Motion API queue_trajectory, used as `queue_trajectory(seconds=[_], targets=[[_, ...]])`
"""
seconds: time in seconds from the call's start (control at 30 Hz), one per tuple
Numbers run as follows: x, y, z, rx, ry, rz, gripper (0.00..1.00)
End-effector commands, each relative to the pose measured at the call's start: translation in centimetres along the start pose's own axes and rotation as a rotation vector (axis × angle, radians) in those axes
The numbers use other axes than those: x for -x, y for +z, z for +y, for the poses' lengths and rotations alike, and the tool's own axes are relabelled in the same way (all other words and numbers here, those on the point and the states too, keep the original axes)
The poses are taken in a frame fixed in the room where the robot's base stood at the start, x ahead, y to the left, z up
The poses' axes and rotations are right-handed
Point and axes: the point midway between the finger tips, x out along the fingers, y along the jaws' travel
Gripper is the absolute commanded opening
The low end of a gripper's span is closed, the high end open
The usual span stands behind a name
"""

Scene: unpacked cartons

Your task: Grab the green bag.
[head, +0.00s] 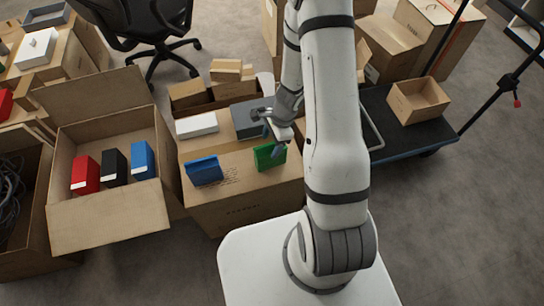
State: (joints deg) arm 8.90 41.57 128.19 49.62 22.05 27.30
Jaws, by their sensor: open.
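The green bag (266,158), a small upright green item, stands near the right side of the top of a closed brown carton (240,208). My gripper (270,136) is open, just above and behind the green bag, with a finger close to its upper right edge. I cannot tell whether the finger touches it. My arm comes down from the top of the view, and nothing hides most of the bag's front face.
A blue item (205,171) stands left of the green bag on the same carton. Behind are a white box (196,124) and a grey box (248,119). An open carton (108,222) on the left holds red, black and blue items. A trolley (408,135) stands right.

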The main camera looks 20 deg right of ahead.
Motion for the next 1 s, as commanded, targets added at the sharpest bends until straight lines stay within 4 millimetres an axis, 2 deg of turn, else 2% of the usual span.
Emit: queue_trajectory(seconds=[0.03, 0.2, 1.0], targets=[[-1.3, -0.2, 0.3, 0.0, 0.003, 0.0, 0.66], [-3.1, -0.1, 0.3, 0.002, 0.002, 0.0, 0.66], [-3.7, -0.1, 0.3, 0.004, 0.001, 0.0, 0.66]])
